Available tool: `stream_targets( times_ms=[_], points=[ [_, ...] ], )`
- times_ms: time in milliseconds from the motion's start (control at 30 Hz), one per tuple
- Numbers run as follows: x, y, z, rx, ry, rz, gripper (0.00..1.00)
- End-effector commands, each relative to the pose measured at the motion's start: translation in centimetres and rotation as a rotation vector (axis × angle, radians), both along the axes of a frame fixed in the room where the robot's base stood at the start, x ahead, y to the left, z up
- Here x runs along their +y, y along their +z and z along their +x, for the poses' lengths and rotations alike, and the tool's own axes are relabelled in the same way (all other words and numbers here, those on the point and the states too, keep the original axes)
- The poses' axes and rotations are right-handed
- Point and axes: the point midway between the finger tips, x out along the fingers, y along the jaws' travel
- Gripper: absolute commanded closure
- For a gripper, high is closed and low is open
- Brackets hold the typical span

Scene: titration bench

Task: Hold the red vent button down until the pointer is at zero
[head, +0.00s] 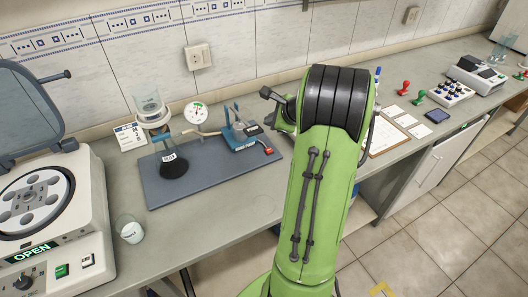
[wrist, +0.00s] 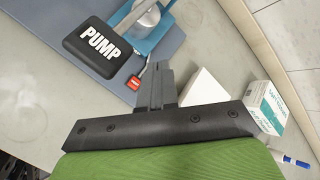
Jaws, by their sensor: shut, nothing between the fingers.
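The small red vent button (head: 267,149) is at the right front corner of the blue pump (head: 240,137). In the wrist view the red button (wrist: 134,83) lies just left of my fingertips, near the black PUMP plate (wrist: 97,43). My gripper (wrist: 159,72) is shut and empty, its tips close to the button; I cannot tell their height above it, and they look apart from it. In the head view my arm hides most of the gripper. The round white gauge (head: 196,114) stands behind the pump; its pointer is too small to read.
A flask with a funnel (head: 172,158) stands on the grey-blue board (head: 220,188), left of the pump. A centrifuge (head: 45,225) with open lid and a beaker (head: 130,230) are further left. White boxes (wrist: 268,108) lie right of my gripper. The bench front is clear.

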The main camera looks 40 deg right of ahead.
Motion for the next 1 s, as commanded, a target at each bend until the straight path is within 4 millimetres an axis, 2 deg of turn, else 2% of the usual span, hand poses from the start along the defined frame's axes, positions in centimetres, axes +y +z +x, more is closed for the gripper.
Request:
stream_targets(
  times_ms=[167,267,600,800,1000],
  points=[
    [0.1,-0.4,0.0,0.001,0.002,0.0,1.0],
    [0.1,-1.3,0.0,0.001,0.002,0.0,1.0],
    [0.1,-6.4,0.0,0.002,0.004,0.0,1.0],
    [0.1,-8.6,0.0,0.003,0.003,0.001,1.0],
    [0.1,-8.8,0.0,0.002,0.003,-0.001,1.0]
  ],
)
